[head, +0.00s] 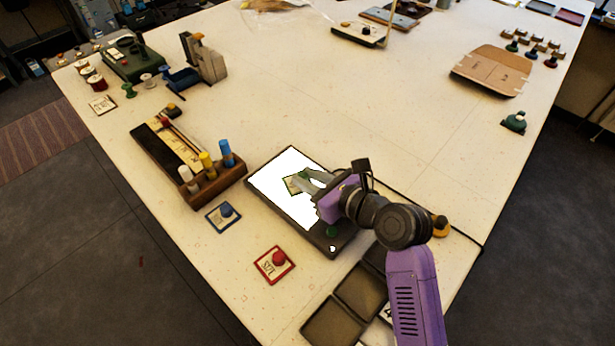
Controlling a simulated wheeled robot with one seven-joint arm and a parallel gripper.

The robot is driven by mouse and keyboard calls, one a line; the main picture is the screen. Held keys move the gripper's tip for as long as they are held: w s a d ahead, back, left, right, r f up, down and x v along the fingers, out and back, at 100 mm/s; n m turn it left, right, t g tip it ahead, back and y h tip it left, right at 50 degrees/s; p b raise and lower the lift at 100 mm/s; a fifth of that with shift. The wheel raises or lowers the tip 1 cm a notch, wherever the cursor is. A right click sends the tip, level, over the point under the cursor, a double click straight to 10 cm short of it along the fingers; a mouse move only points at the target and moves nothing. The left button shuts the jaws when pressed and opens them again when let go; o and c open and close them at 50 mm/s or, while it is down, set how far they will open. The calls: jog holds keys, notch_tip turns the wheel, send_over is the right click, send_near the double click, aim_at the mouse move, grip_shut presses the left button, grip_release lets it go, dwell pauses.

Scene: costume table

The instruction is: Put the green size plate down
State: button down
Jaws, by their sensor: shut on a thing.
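The green size plate (292,185), a small pale card with a green edge, shows over the lit white face of a dark-framed light pad (262,183). My gripper (306,178) reaches in from the right and is shut on the plate; its fingers hide part of it. I cannot tell whether the plate touches the pad or hangs just above it. A red-edged size plate (273,265) with a red knob and a blue-edged plate (223,216) with a blue knob lie on the table in front and to the left of the pad.
A wooden rack (208,184) with coloured pegs stands left of the pad. Dark shallow trays (333,324) lie at the near edge, beside my arm. A brown cardboard piece (492,70) lies at the far right. The table middle (330,100) beyond the pad is clear.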

jog(key=c, duration=1.2)
grip_release()
jog(key=shift+f, duration=0.15)
jog(key=shift+c, duration=0.2)
jog(key=shift+r, duration=0.2)
jog(key=v, duration=1.2)
